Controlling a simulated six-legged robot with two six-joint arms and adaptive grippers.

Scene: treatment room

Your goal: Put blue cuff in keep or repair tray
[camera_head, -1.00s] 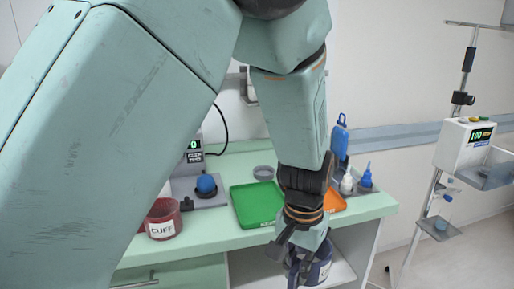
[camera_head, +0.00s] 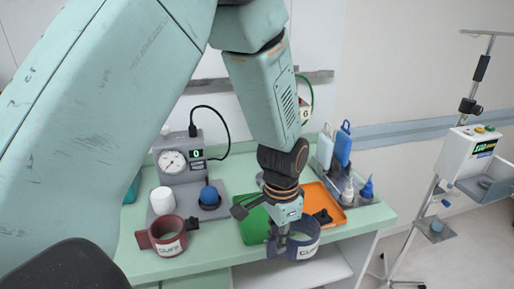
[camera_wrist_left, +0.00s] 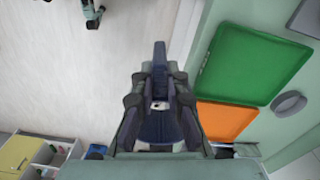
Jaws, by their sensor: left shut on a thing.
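The blue cuff (camera_head: 306,236), a dark blue ring with a "CUFF" label, hangs at the table's front edge. My left gripper (camera_head: 283,236) is shut on its wall; in the left wrist view the cuff (camera_wrist_left: 158,128) shows between the fingers, partly hidden. A green tray (camera_head: 252,227) lies on the table just behind and left of the gripper, partly covered by it. An orange tray (camera_head: 336,207) lies to the right behind the cuff. The wrist view shows the green tray (camera_wrist_left: 252,62) and orange tray (camera_wrist_left: 226,122) right of the gripper. No tray label is readable. My right gripper is not in view.
A dark red cuff (camera_head: 164,240) stands at the table's front left. Behind it are a gauge unit (camera_head: 176,162), a white cylinder (camera_head: 163,201) and a blue bulb (camera_head: 209,195). A grey rack with bottles (camera_head: 350,188) stands right. A pole with a pump stands beyond.

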